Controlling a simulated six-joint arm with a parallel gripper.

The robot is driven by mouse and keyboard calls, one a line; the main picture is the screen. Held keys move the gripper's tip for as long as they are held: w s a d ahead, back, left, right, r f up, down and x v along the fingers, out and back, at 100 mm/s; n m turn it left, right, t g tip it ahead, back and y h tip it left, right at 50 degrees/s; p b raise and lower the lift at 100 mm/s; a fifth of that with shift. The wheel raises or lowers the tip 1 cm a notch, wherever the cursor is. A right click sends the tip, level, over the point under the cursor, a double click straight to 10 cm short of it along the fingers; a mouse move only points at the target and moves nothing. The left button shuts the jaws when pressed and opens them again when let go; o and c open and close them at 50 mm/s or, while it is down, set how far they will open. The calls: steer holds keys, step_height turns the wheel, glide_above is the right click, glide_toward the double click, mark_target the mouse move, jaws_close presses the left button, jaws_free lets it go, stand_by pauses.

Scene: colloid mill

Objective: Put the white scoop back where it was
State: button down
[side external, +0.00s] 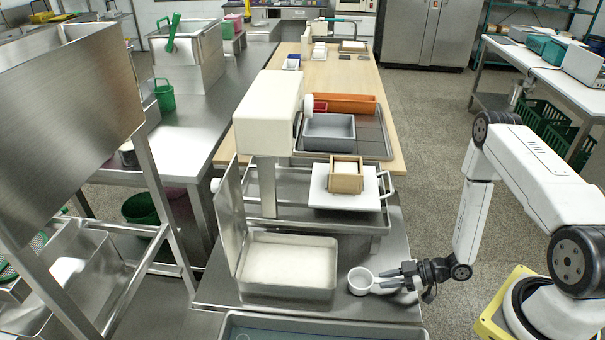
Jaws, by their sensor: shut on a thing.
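The white scoop (361,281) is a round cup with a short handle pointing right. It is at the right front of the steel table, just right of the open metal box. My gripper (398,281) comes from the right and is shut on the scoop's handle. The scoop looks roughly level, at or just above the table top; I cannot tell if it touches. The fingers partly hide the handle. The open metal box (333,278) has its lid raised on the left and holds white powder (288,262).
A grey tray (385,333) lies at the front edge. Behind the box stands a white machine (268,100) with a white plate (325,198) carrying a wooden frame (347,178). A grey bin (330,145) and an orange bin (350,103) are farther back. Steel table (371,249) is bare behind the scoop.

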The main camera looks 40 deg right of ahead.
steer(key=shift+f, duration=0.2)
steer(key=c, duration=0.5)
jaws_free()
steer(key=shift+r, duration=0.2)
steer(key=shift+d, duration=0.1)
steer(key=shift+v, duration=3.7)
